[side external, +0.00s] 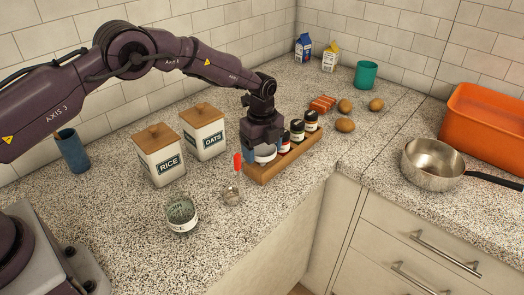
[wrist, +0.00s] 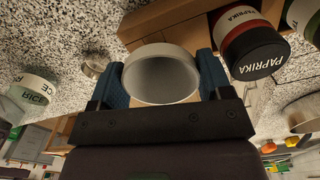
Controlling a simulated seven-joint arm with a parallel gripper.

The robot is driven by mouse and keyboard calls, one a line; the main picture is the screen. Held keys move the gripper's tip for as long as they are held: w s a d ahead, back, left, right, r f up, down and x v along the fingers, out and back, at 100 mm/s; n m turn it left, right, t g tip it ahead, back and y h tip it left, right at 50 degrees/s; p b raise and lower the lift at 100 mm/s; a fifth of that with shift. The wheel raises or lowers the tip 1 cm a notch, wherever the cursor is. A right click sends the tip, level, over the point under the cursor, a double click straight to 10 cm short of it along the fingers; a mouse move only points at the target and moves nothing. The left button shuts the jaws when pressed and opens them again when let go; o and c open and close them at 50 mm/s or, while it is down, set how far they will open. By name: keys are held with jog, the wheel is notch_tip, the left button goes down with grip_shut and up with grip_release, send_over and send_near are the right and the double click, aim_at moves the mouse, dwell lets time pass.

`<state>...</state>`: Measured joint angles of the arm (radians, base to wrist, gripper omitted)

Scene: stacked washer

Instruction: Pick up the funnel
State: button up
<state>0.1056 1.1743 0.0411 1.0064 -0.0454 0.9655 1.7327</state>
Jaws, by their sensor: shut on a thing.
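The funnel (wrist: 162,76) shows in the wrist view as a white round rim with a hollow grey inside. It sits between the blue fingers of my gripper (wrist: 160,84), which are shut on it. In the side view the white funnel (side external: 265,156) shows below my gripper (side external: 264,150), at the left end of the wooden spice rack (side external: 290,155). My gripper points down there. The funnel's lower part is hard to see, and I cannot tell whether it touches the rack.
Spice jars (side external: 297,130) stand in the rack close to the right; a paprika jar (wrist: 250,45) is near my fingers. Rice (side external: 160,155) and oats (side external: 204,131) canisters stand behind.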

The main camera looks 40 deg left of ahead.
jog(key=shift+r, duration=0.5)
jog(key=s+a+r, duration=0.1)
jog(key=s+r, duration=1.3)
jog(key=r, duration=0.1)
jog(key=shift+r, duration=0.3)
jog(key=shift+a, duration=0.1)
jog(key=s+f, duration=0.2)
jog(key=s, duration=0.8)
jog(key=shift+a+f, duration=0.2)
jog(key=shift+s, duration=0.1)
